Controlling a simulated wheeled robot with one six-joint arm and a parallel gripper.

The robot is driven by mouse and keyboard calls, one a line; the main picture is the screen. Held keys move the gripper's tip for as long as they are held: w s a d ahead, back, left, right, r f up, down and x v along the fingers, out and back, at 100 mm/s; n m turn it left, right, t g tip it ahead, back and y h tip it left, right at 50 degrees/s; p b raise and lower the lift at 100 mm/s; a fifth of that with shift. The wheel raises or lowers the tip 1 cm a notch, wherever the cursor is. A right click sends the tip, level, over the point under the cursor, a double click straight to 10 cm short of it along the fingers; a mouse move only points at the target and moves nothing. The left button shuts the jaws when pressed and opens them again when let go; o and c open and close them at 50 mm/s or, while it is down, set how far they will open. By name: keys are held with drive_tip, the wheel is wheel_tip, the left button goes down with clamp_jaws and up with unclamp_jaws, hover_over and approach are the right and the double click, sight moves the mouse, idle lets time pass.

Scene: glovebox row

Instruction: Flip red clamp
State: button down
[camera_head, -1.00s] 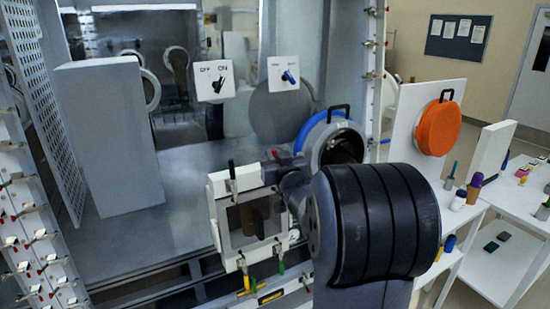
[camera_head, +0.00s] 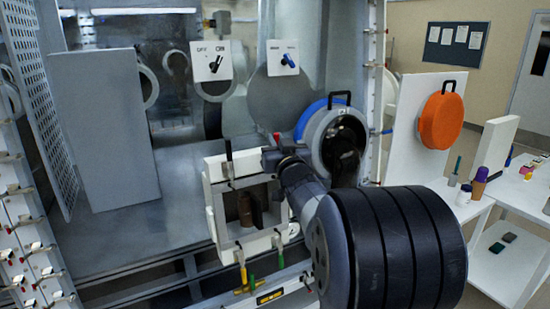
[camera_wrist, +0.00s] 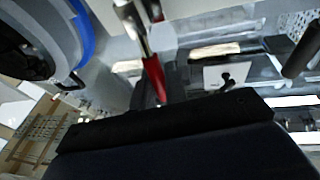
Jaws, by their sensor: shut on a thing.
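The red clamp's handle tip (camera_head: 276,138) stands up at the top right corner of a white-framed port box (camera_head: 211,195). In the wrist view the red handle (camera_wrist: 154,78) hangs from a metal lever and reaches down to the dark edge of my gripper. My gripper (camera_head: 273,158) is at this corner, shut on the red clamp. Its fingertips are largely hidden by the wrist, so the exact grip is unclear. A black-handled clamp (camera_head: 229,154) stands upright at the box's top left. Yellow (camera_head: 243,272) and green (camera_head: 280,258) handles point down at the bottom.
A round blue-rimmed port (camera_head: 316,112) is just behind my arm. A tall grey panel (camera_head: 100,130) stands at left. An orange round cover (camera_head: 442,120) hangs on a white board at right, near white tables (camera_head: 492,270) with small items. ON/OFF switch plates (camera_head: 211,70) are behind.

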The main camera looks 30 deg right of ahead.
drive_tip(key=s+m+t+h+b, duration=0.1)
drive_tip(key=t+b, duration=0.1)
drive_tip(key=b, duration=0.5)
drive_tip(key=s+f+m+t+h+b, duration=0.1)
drive_tip(key=t+b, duration=0.1)
drive_tip(key=b, duration=0.6)
drive_tip(key=s+f+m+t+h+b, duration=0.1)
drive_tip(key=t+h+b, duration=0.1)
drive_tip(key=b, duration=0.6)
drive_tip(key=shift+s, duration=0.1)
drive_tip(key=shift+s+r+t+h+b, duration=0.1)
drive_tip(key=shift+t+h+b, duration=0.25)
drive_tip(key=shift+b, duration=0.25)
drive_tip(key=c, duration=1.5)
unclamp_jaws()
drive_tip(key=shift+r, duration=0.1)
drive_tip(key=b+v, duration=0.2)
drive_tip(key=v, duration=0.9)
drive_tip(key=shift+d, duration=0.15)
drive_tip(key=shift+c, duration=0.3)
